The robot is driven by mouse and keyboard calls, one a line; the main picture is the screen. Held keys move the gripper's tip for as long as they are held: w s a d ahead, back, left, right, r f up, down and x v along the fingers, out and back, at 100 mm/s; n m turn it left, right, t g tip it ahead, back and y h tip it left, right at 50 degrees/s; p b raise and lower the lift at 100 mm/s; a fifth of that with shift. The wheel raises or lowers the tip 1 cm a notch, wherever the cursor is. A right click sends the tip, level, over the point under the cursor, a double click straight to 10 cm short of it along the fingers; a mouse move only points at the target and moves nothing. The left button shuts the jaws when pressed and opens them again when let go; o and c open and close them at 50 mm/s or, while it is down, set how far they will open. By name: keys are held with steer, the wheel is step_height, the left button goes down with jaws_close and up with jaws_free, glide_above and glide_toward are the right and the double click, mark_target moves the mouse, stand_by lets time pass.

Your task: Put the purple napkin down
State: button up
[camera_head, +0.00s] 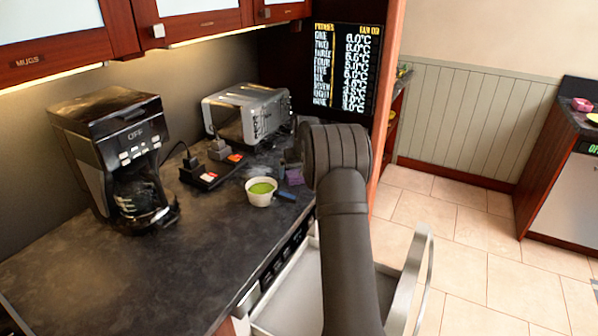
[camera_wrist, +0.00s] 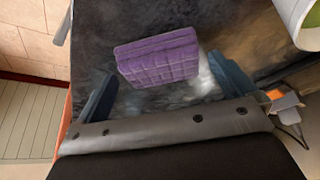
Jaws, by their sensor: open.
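The purple napkin (camera_head: 294,177) is a folded, quilted block on the dark counter (camera_head: 120,280), to the right of the white cup. In the wrist view the napkin (camera_wrist: 158,58) lies between and slightly beyond the two blue fingers of my gripper (camera_wrist: 163,68). The fingers are spread apart, with a visible gap on each side of the napkin. In the head view my arm hides most of the gripper, and one blue finger shows beside the napkin.
A white cup with green contents (camera_head: 261,192) stands close by and also shows in the wrist view (camera_wrist: 304,22). A power strip (camera_head: 210,172), a toaster oven (camera_head: 245,112) and a coffee maker (camera_head: 118,155) are behind. An open drawer (camera_head: 285,300) is below the counter edge.

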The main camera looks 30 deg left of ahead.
mark_target(297, 171)
steer(key=v, duration=1.2)
steer(key=shift+f, duration=0.15)
steer(key=x, duration=1.1)
steer(key=shift+w+a+f, duration=0.1)
steer(key=shift+f, duration=0.2)
steer(key=shift+w+a+r, duration=0.1)
steer(key=shift+w+r, duration=0.05)
steer(key=shift+r, duration=1.55)
